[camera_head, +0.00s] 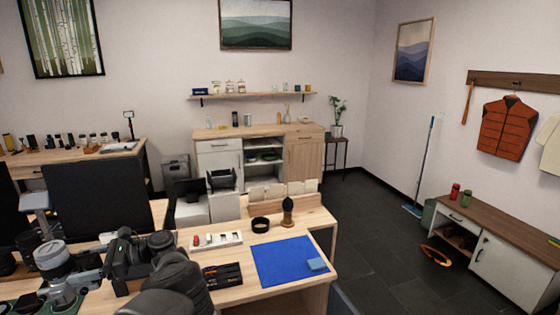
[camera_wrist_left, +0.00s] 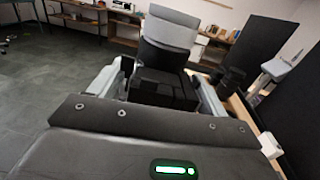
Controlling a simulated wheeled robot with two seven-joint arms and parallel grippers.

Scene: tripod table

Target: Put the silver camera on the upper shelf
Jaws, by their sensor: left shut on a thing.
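My left gripper (camera_head: 82,270) is low at the left in the head view, near the desk, with its dark wrist to its right. In the left wrist view its pale fingers (camera_wrist_left: 165,95) are shut on a silver and black object, which looks like the silver camera (camera_wrist_left: 168,32). In the head view a silver round part (camera_head: 52,257) shows by the fingers; I cannot tell the object's exact outline there. A wooden wall shelf (camera_head: 262,96) is on the back wall. Below it a cabinet has an open middle with shelves (camera_head: 265,151). My right gripper is out of view.
The near desk holds a black monitor (camera_head: 98,200), a white tray (camera_head: 216,240), a black ring (camera_head: 260,224), a blue mat (camera_head: 278,262) and a brush-like item (camera_head: 288,208). Jars and a small blue box (camera_head: 200,91) stand on the wall shelf. Dark floor lies open at right.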

